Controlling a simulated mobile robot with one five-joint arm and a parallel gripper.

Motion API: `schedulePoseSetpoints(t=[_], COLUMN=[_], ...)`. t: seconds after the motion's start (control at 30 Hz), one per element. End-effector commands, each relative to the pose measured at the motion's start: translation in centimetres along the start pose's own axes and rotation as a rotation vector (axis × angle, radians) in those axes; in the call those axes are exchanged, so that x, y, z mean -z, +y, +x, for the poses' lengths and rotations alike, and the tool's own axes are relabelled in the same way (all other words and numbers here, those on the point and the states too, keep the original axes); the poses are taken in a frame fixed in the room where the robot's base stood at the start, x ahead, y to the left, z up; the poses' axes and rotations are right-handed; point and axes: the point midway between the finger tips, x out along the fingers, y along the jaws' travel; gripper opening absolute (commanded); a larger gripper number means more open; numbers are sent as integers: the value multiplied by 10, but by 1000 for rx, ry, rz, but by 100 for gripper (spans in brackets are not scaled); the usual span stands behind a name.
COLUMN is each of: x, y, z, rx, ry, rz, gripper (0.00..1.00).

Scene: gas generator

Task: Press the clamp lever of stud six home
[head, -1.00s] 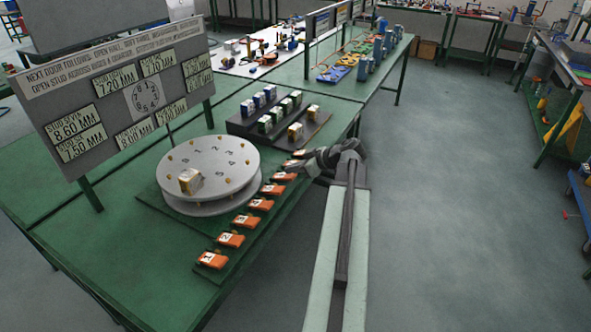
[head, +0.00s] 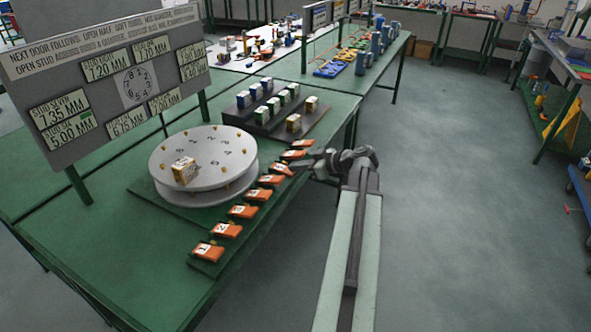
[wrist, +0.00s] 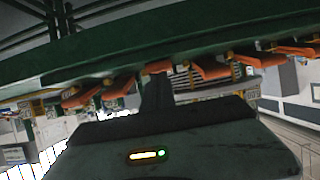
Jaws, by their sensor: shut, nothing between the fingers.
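Several orange clamp levers stand in a row along the table edge beside the round grey disc (head: 205,152). The nearest carry the numbers 1 (head: 208,250) and 2 (head: 226,230). By counting, stud six's lever (head: 281,168) is third from the far end; its number is too small to read. My gripper (head: 295,167) is shut and empty, its tip at the outer end of that lever. I cannot tell whether they touch. In the wrist view the dark fingers (wrist: 157,92) point at the row, just by an orange lever (wrist: 158,67).
A gold-and-white block (head: 184,171) sits on the disc. A dark stepped rack (head: 262,122) of small blocks stands behind it. A signboard (head: 110,85) with millimetre readings stands at the left. The floor right of the table is clear.

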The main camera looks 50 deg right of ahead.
Motion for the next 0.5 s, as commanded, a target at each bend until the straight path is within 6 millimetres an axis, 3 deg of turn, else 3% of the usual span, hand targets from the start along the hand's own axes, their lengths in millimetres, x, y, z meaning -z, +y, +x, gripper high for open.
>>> schedulePoseSetpoints(t=[0.03, 0.33, 0.5], x=[-7, -4, 11], y=[-1, -7, -10], z=[1, 7, 3], rx=[2, 16, 21], ry=[-18, -21, -19], rz=[-3, -10, -12], gripper=[0, 0, 0])
